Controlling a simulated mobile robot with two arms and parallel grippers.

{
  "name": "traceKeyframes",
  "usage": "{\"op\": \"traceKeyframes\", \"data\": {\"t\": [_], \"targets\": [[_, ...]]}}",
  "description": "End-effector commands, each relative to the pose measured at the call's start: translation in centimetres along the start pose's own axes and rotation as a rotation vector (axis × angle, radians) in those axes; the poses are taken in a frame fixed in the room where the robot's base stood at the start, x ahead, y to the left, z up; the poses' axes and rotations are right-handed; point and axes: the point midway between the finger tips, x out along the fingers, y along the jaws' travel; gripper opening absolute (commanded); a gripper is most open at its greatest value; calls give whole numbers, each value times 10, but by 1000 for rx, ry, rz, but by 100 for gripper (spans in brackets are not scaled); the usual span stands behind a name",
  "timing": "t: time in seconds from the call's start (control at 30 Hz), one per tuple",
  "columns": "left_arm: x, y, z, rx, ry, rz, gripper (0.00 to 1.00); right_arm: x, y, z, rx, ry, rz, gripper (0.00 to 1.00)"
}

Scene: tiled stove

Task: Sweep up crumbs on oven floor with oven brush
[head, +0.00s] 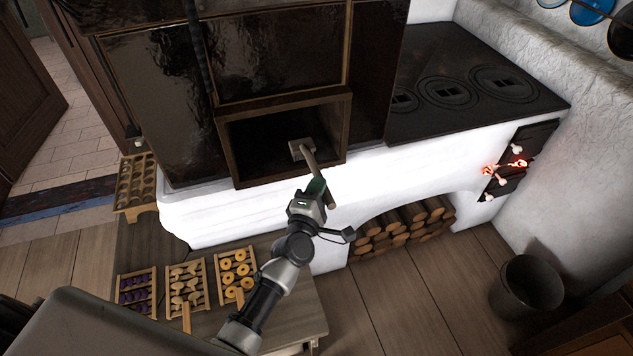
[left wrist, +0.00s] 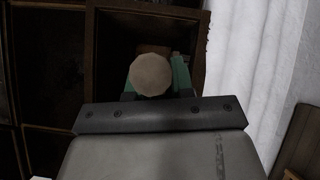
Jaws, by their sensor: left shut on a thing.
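The oven brush (head: 301,149) has a pale block head and a wooden handle. Its head is inside the dark oven opening (head: 240,160), whose wooden frame is set in the tiled stove. My left gripper (head: 317,187) is shut on the brush handle, just in front of the opening. In the left wrist view the round handle end (left wrist: 152,75) faces the camera between green fingers, with the oven opening behind. The handle end hides most of the brush head there. No crumbs can be made out on the dark oven floor. My right gripper is not in view.
A white ledge (head: 400,168) runs under the opening, with stacked firewood (head: 405,228) below. A black stovetop (head: 460,85) and a glowing firebox (head: 505,167) are at right. Racks of baked goods (head: 187,285) lie on a bench at lower left. A dark bucket (head: 527,287) stands on the floor.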

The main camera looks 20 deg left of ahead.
Motion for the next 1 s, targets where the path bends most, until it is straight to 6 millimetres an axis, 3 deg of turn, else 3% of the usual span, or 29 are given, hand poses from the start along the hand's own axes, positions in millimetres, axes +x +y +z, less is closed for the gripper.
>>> {"op": "traceKeyframes", "data": {"t": [0.3, 0.67, 1.0], "targets": [[0, 3, 1, 3, 1, 5, 0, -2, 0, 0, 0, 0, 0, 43], [2, 28, 6, 3, 1, 6, 0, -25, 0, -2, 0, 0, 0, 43], [2, 27, 5, 3, 1, 6, 0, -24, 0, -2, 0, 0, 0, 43]]}}
